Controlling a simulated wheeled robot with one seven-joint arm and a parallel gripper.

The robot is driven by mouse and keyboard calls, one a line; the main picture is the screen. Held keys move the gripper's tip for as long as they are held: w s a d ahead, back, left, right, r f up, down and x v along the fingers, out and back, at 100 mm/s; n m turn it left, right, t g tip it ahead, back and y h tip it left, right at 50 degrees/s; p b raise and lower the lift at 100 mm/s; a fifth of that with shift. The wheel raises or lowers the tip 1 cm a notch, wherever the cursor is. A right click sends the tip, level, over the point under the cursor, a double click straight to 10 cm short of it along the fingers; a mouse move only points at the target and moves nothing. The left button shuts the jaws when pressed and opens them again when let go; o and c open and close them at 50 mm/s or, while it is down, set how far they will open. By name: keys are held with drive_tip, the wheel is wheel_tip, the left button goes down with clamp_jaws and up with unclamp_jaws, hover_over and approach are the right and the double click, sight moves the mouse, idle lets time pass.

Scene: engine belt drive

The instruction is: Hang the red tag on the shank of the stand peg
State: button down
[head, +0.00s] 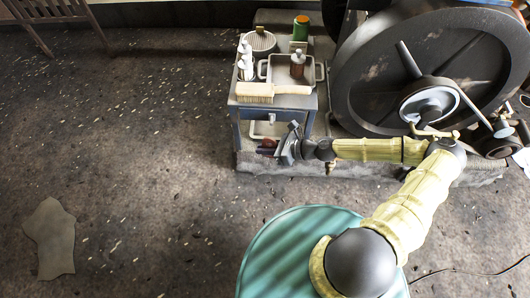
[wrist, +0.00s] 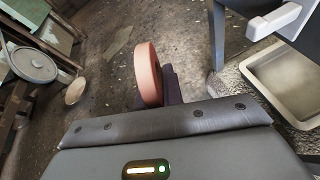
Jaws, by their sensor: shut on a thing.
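My gripper (head: 278,149) is low in front of the small blue-grey stand (head: 240,128), near its lower front. In the wrist view my gripper (wrist: 166,88) is shut on the red tag (wrist: 148,73), a thick reddish disc-like piece held upright on edge. The tag also shows as a small dark red patch in the head view (head: 267,144). A white bar-like projection (wrist: 276,21) sticks out from the stand at upper right in the wrist view, apart from the tag. I cannot tell whether it is the peg. The tag's hole is not visible.
On the stand top are a brush (head: 255,92), white bottles, a brown bottle (head: 297,64) and a tray. A pale metal tray (wrist: 290,82) sits low at right in the wrist view. The large flywheel (head: 365,85) is right of the stand. Floor to the left is mostly clear.

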drive_tip(key=shift+w, duration=0.15)
drive_tip(key=w+f+b, duration=0.1)
drive_tip(key=w+b, duration=0.6)
drive_tip(key=w, duration=0.2)
drive_tip(key=shift+w+d+f, duration=0.15)
drive_tip(key=shift+w+d, duration=0.1)
drive_tip(key=shift+w, duration=0.15)
idle(1.2)
drive_tip(key=shift+f, duration=0.1)
idle(0.5)
drive_tip(key=c, duration=1.5)
unclamp_jaws()
drive_tip(key=shift+o, duration=0.2)
